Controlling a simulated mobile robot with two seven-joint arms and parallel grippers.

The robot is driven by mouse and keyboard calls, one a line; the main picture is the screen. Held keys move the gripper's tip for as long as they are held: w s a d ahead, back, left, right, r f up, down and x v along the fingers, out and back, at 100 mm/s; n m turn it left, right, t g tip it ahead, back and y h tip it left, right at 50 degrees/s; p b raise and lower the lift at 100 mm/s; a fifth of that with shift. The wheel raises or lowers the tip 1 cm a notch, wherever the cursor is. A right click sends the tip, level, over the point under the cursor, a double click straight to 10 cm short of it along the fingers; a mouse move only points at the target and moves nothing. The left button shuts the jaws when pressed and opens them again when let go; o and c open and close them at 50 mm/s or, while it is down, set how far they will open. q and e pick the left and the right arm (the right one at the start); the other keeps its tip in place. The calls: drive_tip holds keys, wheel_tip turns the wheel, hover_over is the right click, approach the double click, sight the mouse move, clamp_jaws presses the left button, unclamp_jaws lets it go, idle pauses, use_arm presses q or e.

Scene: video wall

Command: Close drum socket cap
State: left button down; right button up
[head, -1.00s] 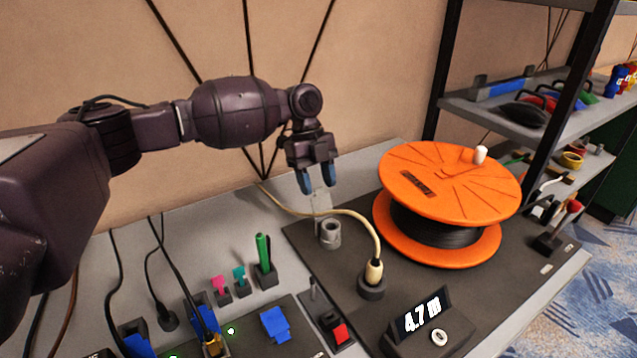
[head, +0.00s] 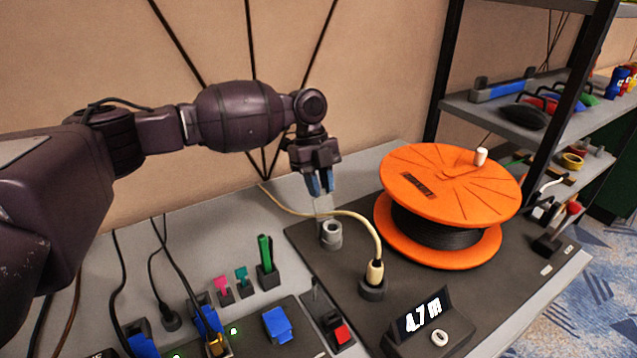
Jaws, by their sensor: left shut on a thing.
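The drum socket (head: 331,236) is a grey round ring on the dark base plate, left of the orange cable drum (head: 448,190). Its pale, see-through cap (head: 322,206) stands upright behind the opening, so the socket is uncovered. My left gripper (head: 321,185) points down from above, its blue fingertips shut on the top edge of the cap. The fingers partly hide that edge. My right gripper is not in view.
A cream cable plug (head: 375,272) stands in a second socket in front, its cable looping behind the drum socket. Pink, teal and green pegs (head: 265,252) stand left. A shelf rack (head: 530,108) rises behind right.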

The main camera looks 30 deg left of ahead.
use_arm(q)
drive_tip(key=shift+s+d+r+t+y+p, duration=0.25)
drive_tip(key=shift+d+r+t+y+p, duration=0.1)
drive_tip(key=shift+r+y+p, duration=0.2)
drive_tip(key=y+p, duration=0.1)
drive_tip(key=d+t+p, duration=0.1)
drive_tip(key=shift+s+d+r+y+p, duration=0.15)
drive_tip(key=shift+s+r+y+p, duration=0.1)
drive_tip(key=shift+s+y+p, duration=0.1)
drive_tip(key=shift+s+d+f+t+y+p, duration=0.15)
drive_tip(key=shift+s+d+t+y+p, duration=0.25)
drive_tip(key=shift+y+p, duration=0.5)
drive_tip(key=shift+s+d+f+t+y+p, duration=0.15)
drive_tip(key=shift+d+f+t+y+p, duration=0.3)
drive_tip(key=shift+d+y+p, duration=0.25)
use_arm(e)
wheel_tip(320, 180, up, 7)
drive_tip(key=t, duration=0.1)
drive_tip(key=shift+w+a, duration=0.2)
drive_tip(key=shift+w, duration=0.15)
use_arm(q)
drive_tip(key=shift+a+f, duration=0.1)
drive_tip(key=shift+a, duration=0.05)
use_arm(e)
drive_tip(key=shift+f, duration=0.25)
